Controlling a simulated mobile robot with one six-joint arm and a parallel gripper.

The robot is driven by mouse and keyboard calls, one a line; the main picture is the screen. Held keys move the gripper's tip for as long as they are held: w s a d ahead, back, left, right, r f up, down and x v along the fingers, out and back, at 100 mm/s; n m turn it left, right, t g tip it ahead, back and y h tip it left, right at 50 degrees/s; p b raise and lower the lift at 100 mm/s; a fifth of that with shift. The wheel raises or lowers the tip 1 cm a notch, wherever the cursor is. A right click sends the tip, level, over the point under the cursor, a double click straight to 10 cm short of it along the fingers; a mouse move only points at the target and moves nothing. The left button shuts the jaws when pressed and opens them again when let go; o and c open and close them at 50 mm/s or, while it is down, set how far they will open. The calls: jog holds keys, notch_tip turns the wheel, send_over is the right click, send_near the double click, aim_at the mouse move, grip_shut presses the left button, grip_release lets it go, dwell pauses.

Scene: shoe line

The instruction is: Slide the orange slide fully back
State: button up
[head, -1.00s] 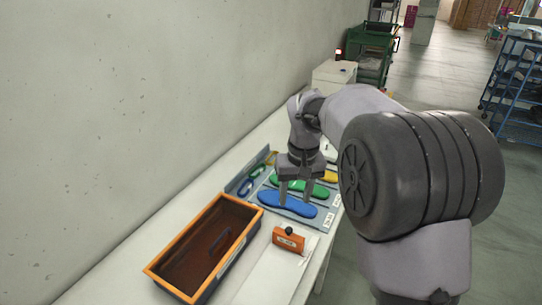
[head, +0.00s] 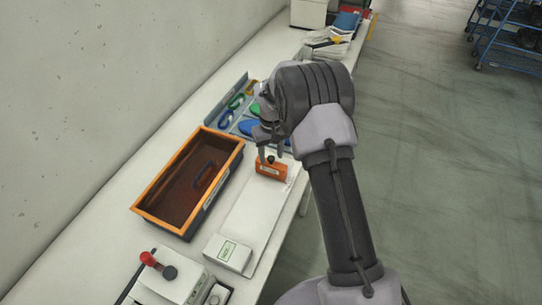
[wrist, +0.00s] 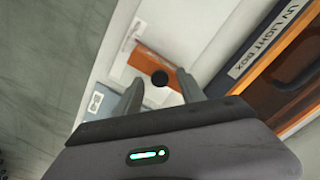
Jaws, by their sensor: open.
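The orange slide (head: 272,172) is a small block with a pale label and a black knob on top. It sits at the far end of a white plate-like track (head: 246,221) on the bench. My gripper (head: 271,153) is open, pointing down just above the slide. In the wrist view the slide (wrist: 146,60) lies beyond my gripper (wrist: 159,90), and the black knob (wrist: 160,78) appears between the two open fingers. I cannot tell whether the fingers are level with the knob or still above it.
An orange-rimmed box (head: 150,214) stands left of the track; its side reads "UV LIGHT BOX" in the wrist view. A white block (head: 228,252) is at the track's near end. A device with a red knob (head: 148,258) stands nearer. Blue and green insoles lie behind the slide.

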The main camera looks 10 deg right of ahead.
jog(key=shift+f, duration=0.2)
grip_shut()
dwell(1.3)
